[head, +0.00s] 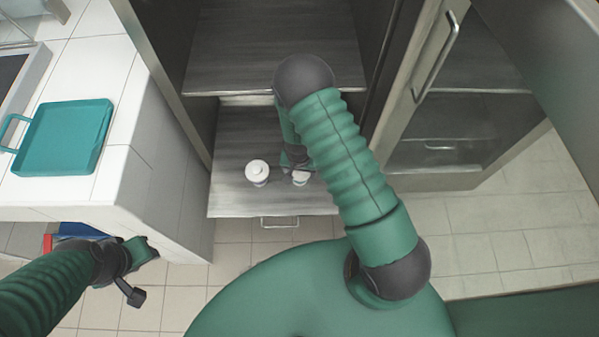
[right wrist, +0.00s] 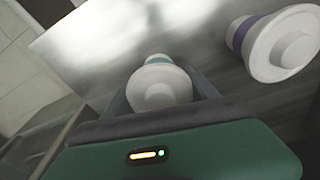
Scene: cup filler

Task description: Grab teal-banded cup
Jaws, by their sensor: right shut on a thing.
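The teal-banded cup (right wrist: 158,88) is white with a teal band and sits between the fingers of my right gripper (right wrist: 163,92), which is shut on it. In the head view, a white cup (head: 301,178) shows at my right gripper (head: 297,166), low over the cabinet shelf; its band is hidden there. A second white cup with a purple band (right wrist: 276,42) stands beside it, apart from the gripper. It also shows in the head view (head: 257,172), to the left. My left gripper (head: 146,250) hangs at the lower left, away from the cups; its jaws are unclear.
The cups are on the lower grey shelf (head: 232,198) of an open cabinet, with another shelf (head: 270,50) above. A cabinet door with a handle (head: 436,55) is at the right. A teal tray (head: 62,138) lies on the white tiled counter (head: 105,60) at left.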

